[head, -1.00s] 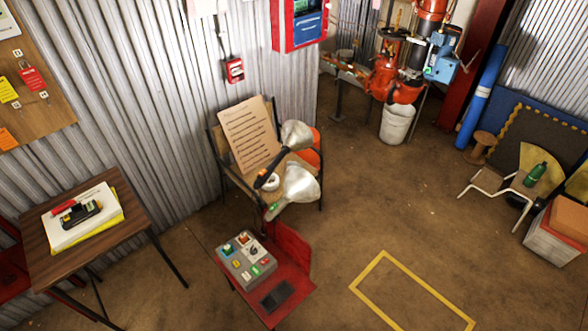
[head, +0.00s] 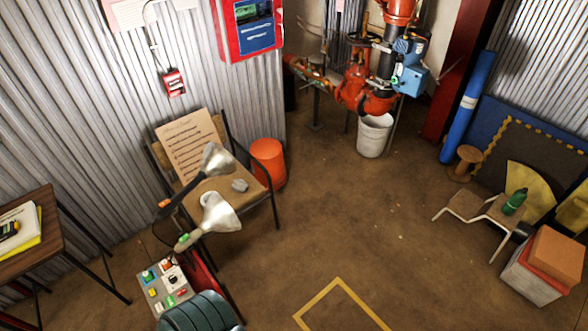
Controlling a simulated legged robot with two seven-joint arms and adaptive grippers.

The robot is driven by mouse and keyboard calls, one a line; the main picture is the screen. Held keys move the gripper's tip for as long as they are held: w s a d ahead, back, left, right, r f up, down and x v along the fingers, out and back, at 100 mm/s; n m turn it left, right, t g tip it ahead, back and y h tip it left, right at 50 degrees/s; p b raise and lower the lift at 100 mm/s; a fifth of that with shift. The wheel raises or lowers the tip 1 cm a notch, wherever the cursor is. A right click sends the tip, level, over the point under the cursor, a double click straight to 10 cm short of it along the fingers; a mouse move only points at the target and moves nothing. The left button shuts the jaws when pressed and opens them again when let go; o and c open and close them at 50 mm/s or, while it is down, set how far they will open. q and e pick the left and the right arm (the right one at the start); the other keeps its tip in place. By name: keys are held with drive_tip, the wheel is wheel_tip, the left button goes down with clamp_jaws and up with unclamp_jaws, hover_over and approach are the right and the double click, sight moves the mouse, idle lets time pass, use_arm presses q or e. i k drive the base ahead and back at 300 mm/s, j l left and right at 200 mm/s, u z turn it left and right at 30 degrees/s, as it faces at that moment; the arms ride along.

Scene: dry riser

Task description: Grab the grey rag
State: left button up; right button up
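A small crumpled grey lump (head: 240,185), which looks like the grey rag, lies on the seat of a wooden chair (head: 223,186), toward its right side. A white roll (head: 208,198) lies in front of it, partly hidden by a lamp. No fingers of either gripper are in view.
A cardboard sheet with writing (head: 188,145) leans on the chair back. An orange bucket (head: 268,163) stands right of the chair. A wooden table (head: 30,240) is at left. The floor at centre right is clear.

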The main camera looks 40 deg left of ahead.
sight(240, 185)
drive_tip(key=i+u, duration=0.3)
drive_tip(key=i, duration=0.2)
drive_tip(key=i+u, duration=0.25)
drive_tip(key=i, duration=0.25)
drive_tip(key=i+l+u, duration=0.3)
drive_tip(key=i, duration=0.2)
drive_tip(key=i+l+u, duration=0.25)
drive_tip(key=i, duration=0.2)
